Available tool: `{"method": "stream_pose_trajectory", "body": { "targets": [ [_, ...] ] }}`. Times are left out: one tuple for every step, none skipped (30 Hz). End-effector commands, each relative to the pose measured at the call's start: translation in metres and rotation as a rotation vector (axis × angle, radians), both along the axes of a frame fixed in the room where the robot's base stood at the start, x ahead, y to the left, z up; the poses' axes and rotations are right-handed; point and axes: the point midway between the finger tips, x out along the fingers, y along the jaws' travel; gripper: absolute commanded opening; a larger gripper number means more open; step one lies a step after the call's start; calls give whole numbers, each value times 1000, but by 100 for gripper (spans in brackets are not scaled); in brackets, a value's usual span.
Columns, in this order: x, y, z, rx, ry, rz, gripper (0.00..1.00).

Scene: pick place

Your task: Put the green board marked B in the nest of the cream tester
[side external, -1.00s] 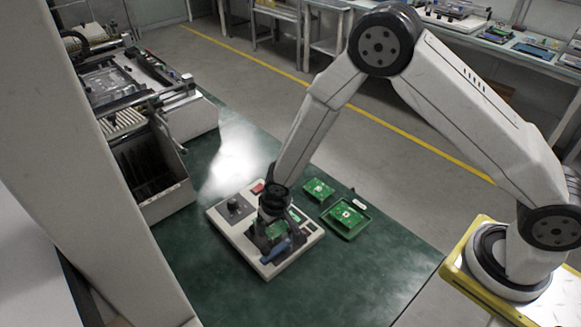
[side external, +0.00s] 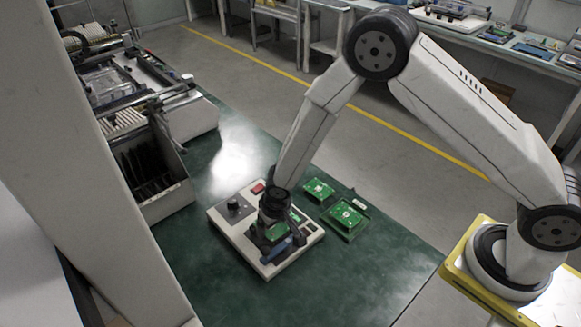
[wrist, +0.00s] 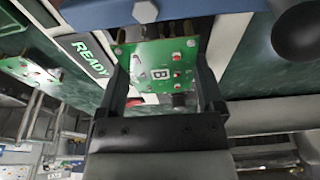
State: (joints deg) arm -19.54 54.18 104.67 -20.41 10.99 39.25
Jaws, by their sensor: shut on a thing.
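The green board marked B (wrist: 160,72) is between the two fingers of my gripper (wrist: 162,95) in the wrist view, its B label facing the camera. My gripper (side external: 275,222) is shut on it, low over the cream tester (side external: 229,225) in the side view. The board (side external: 276,233) shows there partly, behind the fingers. The tester has a black knob, a red button and a blue bar (side external: 277,250); the blue bar (wrist: 110,14) lies just beyond the board in the wrist view. The nest is hidden under the board and gripper; I cannot tell whether the board touches it.
Two other green boards, one (side external: 318,188) farther back and one (side external: 346,214) nearer, lie right of the tester. A dark slotted rack (side external: 165,190) and a machine stand at the left. The green table (side external: 345,270) is clear in front and to the right.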

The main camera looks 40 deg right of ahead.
Motion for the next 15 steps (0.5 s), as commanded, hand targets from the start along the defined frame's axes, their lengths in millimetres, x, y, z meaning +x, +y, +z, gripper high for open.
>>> {"method": "stream_pose_trajectory", "body": {
  "targets": [
    [0, 0, 0, 0, 0, 0, 44],
    [0, 0, 0, 0, 0, 0, 44],
    [0, 0, 0, 0, 0, 0, 44],
    [0, 0, -1, 0, 0, 0, 44],
    [0, 0, -1, 0, 0, 0, 44],
    [0, 0, -1, 0, 0, 0, 44],
    [0, 0, -2, 0, 0, 0, 44],
    [0, 0, -2, 0, 0, 0, 44],
    [0, 0, -3, 0, 0, 0, 44],
    [0, 0, -3, 0, 0, 0, 44],
    [0, 0, -4, 0, 0, 0, 44],
    [0, 0, -4, 0, 0, 0, 44],
    [0, 0, -5, 0, 0, 0, 44],
    [0, 0, -6, 0, 0, 0, 44],
    [0, 0, -6, 0, 0, 0, 44]
  ]
}}
